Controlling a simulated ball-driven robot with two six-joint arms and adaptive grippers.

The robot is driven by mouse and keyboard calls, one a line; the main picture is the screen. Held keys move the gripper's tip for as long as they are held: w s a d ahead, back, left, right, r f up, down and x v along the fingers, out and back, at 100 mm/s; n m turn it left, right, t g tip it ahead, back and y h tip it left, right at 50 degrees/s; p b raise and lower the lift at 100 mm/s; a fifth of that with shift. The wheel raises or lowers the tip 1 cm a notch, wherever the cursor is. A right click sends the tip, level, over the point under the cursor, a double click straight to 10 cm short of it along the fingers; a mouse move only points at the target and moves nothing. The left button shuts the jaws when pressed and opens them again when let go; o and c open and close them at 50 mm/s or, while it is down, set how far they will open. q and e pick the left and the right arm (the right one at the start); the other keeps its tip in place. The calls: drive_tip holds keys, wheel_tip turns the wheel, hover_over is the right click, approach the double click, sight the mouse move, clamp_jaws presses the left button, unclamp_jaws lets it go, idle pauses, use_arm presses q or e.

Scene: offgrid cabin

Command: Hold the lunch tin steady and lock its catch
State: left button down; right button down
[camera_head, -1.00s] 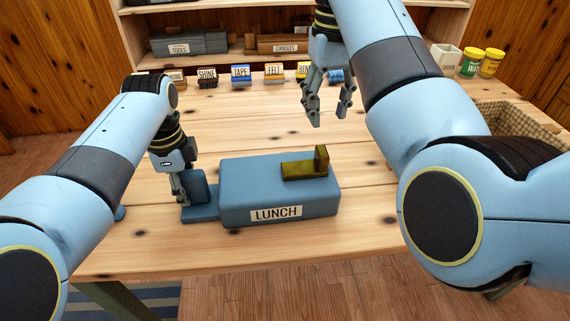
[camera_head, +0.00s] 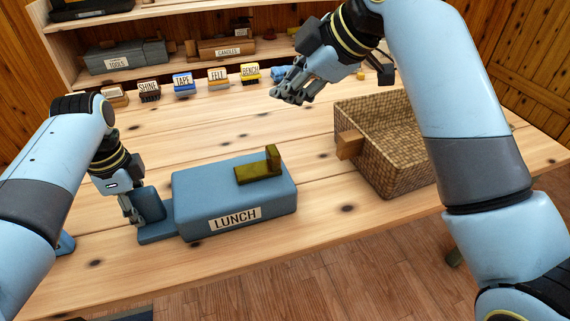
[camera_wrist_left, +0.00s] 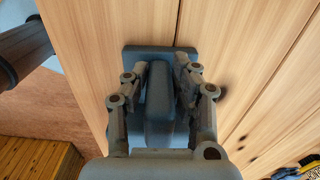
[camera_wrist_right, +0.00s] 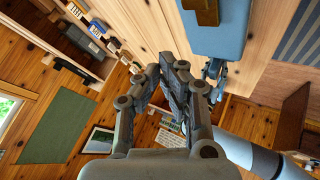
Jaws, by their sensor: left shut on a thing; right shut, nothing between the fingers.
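The blue lunch tin (camera_head: 205,198) lies on the wooden table with a LUNCH label on its front. Its brass catch (camera_head: 260,172) sits on top near the right end, with one part standing upright. A blue upright handle (camera_head: 150,204) rises from a plate at the tin's left end. My left gripper (camera_head: 130,212) is shut on this handle, and the left wrist view shows the handle (camera_wrist_left: 160,95) between the fingers. My right gripper (camera_head: 285,92) is shut and empty, raised above the table behind the tin. The right wrist view shows the tin (camera_wrist_right: 220,38) and part of the catch (camera_wrist_right: 205,10).
A wicker basket (camera_head: 390,185) with a wooden block handle stands right of the tin. Shelves behind hold a TOOLS case (camera_head: 125,60) and a CANDLES box (camera_head: 228,50). The table is clear between tin and boxes.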

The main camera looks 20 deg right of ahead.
drive_tip(key=s+d+f+n, duration=0.1)
drive_tip(key=s+f+n, duration=0.1)
drive_tip(key=s, duration=0.5)
drive_tip(key=g, duration=0.1)
approach(270, 176)
wheel_tip(270, 176, down, 3)
drive_tip(key=s+a, duration=0.1)
drive_tip(key=s, duration=0.1)
drive_tip(key=w, duration=0.3)
drive_tip(key=shift+a+f, duration=0.15)
drive_tip(key=shift+a, duration=0.1)
drive_tip(key=shift+w, duration=0.6)
